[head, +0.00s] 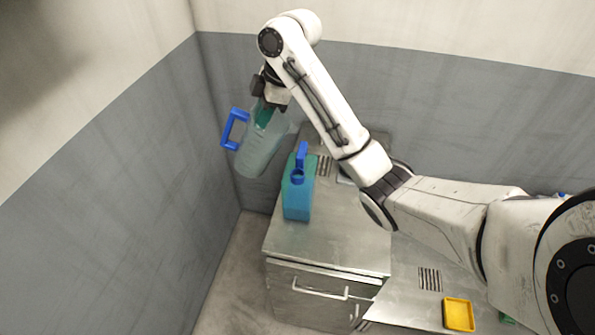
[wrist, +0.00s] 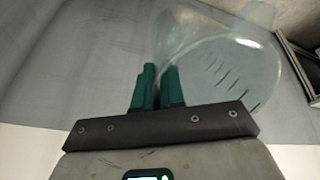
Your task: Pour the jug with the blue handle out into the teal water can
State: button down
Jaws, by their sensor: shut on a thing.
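The clear jug (head: 258,154) with the blue handle (head: 234,130) hangs tilted in the air, left of the teal water can (head: 298,198). My gripper (head: 264,114) is shut on the jug's wall near its upper end. In the wrist view, the teal fingers (wrist: 158,88) are close together against the clear jug (wrist: 222,62). The water can stands upright on the steel counter, with a blue handle and a blue ring-shaped opening on top. The jug is apart from the can. I cannot tell whether the jug holds liquid.
The steel counter (head: 330,243) has drawers in front. A yellow tray (head: 459,314) lies at the lower right. Grey walls (head: 120,190) close in the left and back, near the jug. My arm hides part of the counter's back.

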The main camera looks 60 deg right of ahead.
jog(key=shift+s+d+r+g+p, duration=0.1)
jog(key=shift+r+g+p, duration=0.3)
jog(key=shift+p, duration=0.65)
jog(key=shift+d+r+g+h, duration=0.1)
jog(key=shift+r+g+h, duration=0.05)
jog(key=shift+g+h, duration=0.3)
jog(key=shift+s+d+g, duration=0.1)
jog(key=shift+g, duration=0.15)
jog(key=shift+r, duration=0.2)
jog(key=shift+s+r+g+h, duration=0.15)
jog(key=shift+g+h, duration=0.15)
jog(key=shift+g, duration=0.25)
jog(key=shift+r+g+h, duration=0.15)
jog(key=shift+g+h, duration=0.1)
jog(key=shift+g, duration=0.3)
